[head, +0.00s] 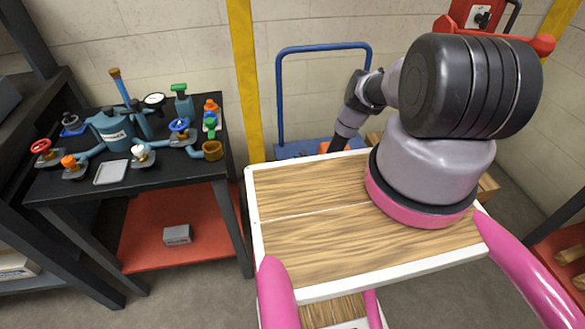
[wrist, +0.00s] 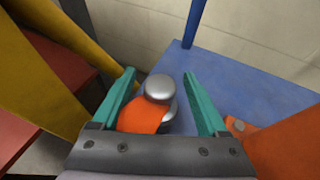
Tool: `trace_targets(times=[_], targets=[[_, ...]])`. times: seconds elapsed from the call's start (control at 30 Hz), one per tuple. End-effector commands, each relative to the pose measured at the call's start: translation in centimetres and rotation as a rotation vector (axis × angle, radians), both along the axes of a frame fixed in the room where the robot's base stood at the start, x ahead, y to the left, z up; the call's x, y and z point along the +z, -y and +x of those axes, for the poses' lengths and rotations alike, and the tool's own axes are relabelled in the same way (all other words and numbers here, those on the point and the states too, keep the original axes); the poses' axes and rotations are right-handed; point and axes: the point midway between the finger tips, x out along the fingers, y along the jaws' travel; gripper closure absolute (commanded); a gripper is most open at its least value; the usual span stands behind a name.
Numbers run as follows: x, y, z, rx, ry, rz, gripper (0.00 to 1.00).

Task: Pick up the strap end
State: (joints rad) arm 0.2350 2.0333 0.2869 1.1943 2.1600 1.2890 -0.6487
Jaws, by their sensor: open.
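In the wrist view my gripper (wrist: 158,76) is open, with one teal finger on each side of a grey, round-topped metal piece (wrist: 160,88). An orange strap piece (wrist: 142,118) lies against this metal piece, between the fingers and nearer the left one. A wider orange band (wrist: 290,142) runs off at the lower right, outside the right finger. I cannot tell whether the two orange parts join. Neither finger visibly grips anything. In the head view my arm reaches down behind the wooden-topped table, and a bit of orange (head: 324,147) shows beside it. The fingers are hidden there.
A blue trolley (head: 281,100) stands behind the wooden-topped table (head: 300,245); its blue deck (wrist: 240,75) lies under the metal piece. A yellow post (head: 244,80) stands left of it. A dark bench (head: 190,150) with valves and pipes is farther left.

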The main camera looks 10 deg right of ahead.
Motion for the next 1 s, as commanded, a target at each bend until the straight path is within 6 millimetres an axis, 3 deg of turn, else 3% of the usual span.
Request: trace_targets(times=[0.2,0.43,0.63,1.0], targets=[[-0.8,-0.7,1.7,0.0,0.0,-0.001,0.24],[-0.8,-0.7,1.8,0.0,-0.001,0.0,0.24],[-0.8,-0.7,1.8,0.001,-0.001,0.0,1.0],[-0.6,-0.7,1.8,0.0,0.0,0.0,1.0]])
